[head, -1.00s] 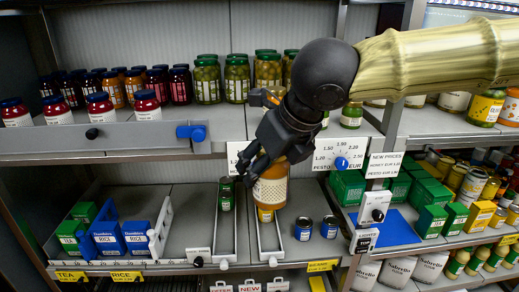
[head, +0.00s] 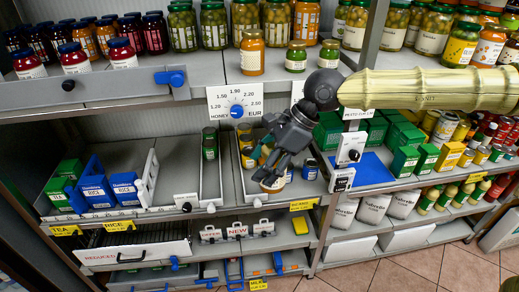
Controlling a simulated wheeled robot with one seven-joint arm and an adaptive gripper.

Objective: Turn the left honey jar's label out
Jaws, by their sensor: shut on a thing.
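My gripper (head: 277,160) is in front of the lower shelf, pointing down and left, shut on an amber jar with a pale label (head: 271,184). My fingers hide most of that jar; its lower end shows below them, and I cannot tell which way the label's front faces. Another amber jar (head: 252,57) stands upright on the upper shelf's front part, with a pale label visible. I cannot tell which is the left honey jar. The honey price dial (head: 237,111) is on the shelf edge below the standing jar.
Two small green jars (head: 296,56) (head: 328,54) stand right of the shelf jar. Small cans (head: 247,157) stand in a lane behind my gripper. Blue boxes (head: 96,190) are at lower left. The upper shelf's front has bare room left of the amber jar.

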